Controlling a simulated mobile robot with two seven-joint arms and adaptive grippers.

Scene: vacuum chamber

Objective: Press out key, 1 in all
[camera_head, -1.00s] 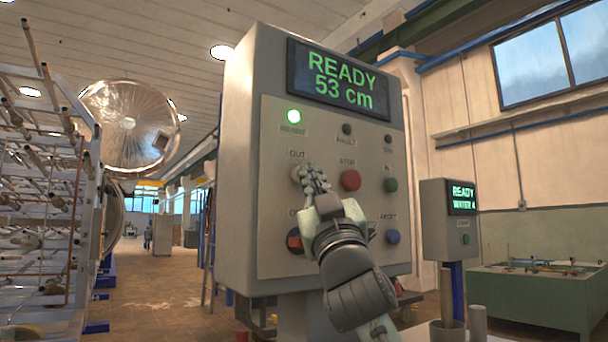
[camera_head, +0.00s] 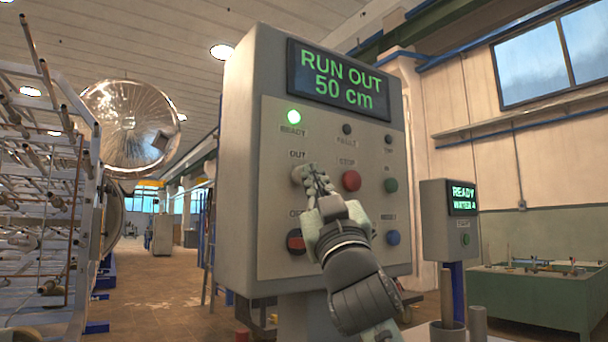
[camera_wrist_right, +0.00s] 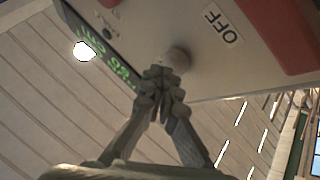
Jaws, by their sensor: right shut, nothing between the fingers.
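The out key (camera_head: 298,175) is a pale round button under the label OUT on the grey control box. My right gripper (camera_head: 314,176) is shut and empty, with its fingertips at the key's right side in the head view, partly covering it. In the right wrist view, the shut fingertips (camera_wrist_right: 160,74) meet the edge of the pale round key (camera_wrist_right: 179,58); they look to be touching it. The box's display (camera_head: 343,80) reads RUN OUT 50 cm in green. The green ready lamp (camera_head: 294,117) is lit. My left gripper is out of view.
A red stop button (camera_head: 351,181) sits right of the out key, with a green button (camera_head: 391,185) beyond. A blue button (camera_head: 393,237) and a dark-and-red switch (camera_head: 296,241) sit below. A white rod rack (camera_head: 45,205) stands left; a smaller box (camera_head: 449,220) stands right.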

